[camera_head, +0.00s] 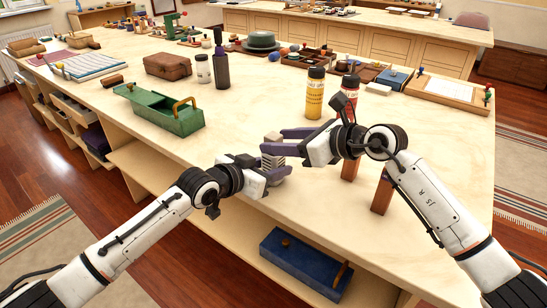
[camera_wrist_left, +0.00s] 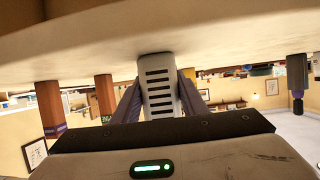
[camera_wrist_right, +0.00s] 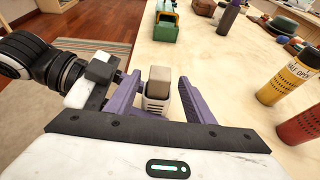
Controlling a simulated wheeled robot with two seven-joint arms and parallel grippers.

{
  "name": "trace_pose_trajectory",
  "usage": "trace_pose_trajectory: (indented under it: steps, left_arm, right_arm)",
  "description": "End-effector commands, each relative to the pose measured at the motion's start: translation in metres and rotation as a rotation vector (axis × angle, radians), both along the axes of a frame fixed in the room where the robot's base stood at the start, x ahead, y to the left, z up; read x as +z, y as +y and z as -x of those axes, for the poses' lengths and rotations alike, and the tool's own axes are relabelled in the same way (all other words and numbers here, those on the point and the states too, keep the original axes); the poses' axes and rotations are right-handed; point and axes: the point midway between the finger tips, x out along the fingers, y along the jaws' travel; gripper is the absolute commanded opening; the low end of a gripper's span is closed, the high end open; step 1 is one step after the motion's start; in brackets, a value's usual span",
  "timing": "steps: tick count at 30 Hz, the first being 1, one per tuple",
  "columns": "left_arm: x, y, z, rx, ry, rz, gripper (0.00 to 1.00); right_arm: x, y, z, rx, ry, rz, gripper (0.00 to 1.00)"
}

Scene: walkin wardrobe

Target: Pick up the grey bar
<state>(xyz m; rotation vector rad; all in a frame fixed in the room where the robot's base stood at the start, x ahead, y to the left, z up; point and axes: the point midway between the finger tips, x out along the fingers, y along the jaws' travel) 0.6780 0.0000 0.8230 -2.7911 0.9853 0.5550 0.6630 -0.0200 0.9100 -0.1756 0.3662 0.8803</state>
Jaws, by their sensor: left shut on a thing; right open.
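The grey bar (camera_wrist_left: 158,85), pale with dark slots on its side, is upright between the fingers of my left gripper (camera_wrist_left: 158,100), which is shut on it. In the head view my left gripper (camera_head: 268,172) is low over the front part of the table, and the bar is largely hidden by both grippers. My right gripper (camera_head: 274,142) is open just above and behind it. In the right wrist view the bar (camera_wrist_right: 158,88) shows between the right gripper's spread purple fingers (camera_wrist_right: 160,90), with visible gaps on both sides.
Yellow (camera_head: 315,94) and red (camera_head: 350,86) bottles stand behind my right gripper. Brown wooden posts (camera_head: 381,196) stand beneath my right arm. A green toolbox (camera_head: 166,110) and dark bottle (camera_head: 221,66) are further left. The tabletop (camera_head: 440,130) is clear on the right.

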Motion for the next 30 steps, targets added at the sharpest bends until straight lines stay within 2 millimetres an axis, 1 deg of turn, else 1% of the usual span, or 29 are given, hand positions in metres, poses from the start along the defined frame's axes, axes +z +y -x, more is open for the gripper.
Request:
trace_pose_trajectory:
  steps: [1,6,14,21,22,30]
  left_arm:
    - [-0.001,0.0,0.0,0.0,0.002,-0.001,0.17]
    - [-0.001,0.0,0.0,0.0,0.002,-0.001,0.17]
    - [-0.001,0.0,0.0,0.0,0.002,-0.001,0.17]
    - [-0.001,0.0,0.0,0.0,0.002,-0.001,0.17]
    - [-0.001,0.0,0.0,0.0,0.002,-0.001,0.17]
    - [-0.001,0.0,0.0,0.001,0.001,-0.002,0.17]
  right_arm:
    - [-0.003,0.008,-0.003,0.002,0.002,-0.003,0.48]
    - [-0.009,0.019,-0.014,0.001,0.0,-0.002,0.48]
    - [-0.01,0.02,-0.015,0.0,-0.001,-0.001,0.48]
    - [-0.01,0.019,-0.015,0.0,-0.001,-0.001,0.08]
    - [-0.01,0.019,-0.015,0.0,0.0,0.0,0.04]
    - [-0.007,0.019,-0.015,0.0,-0.001,-0.002,0.04]
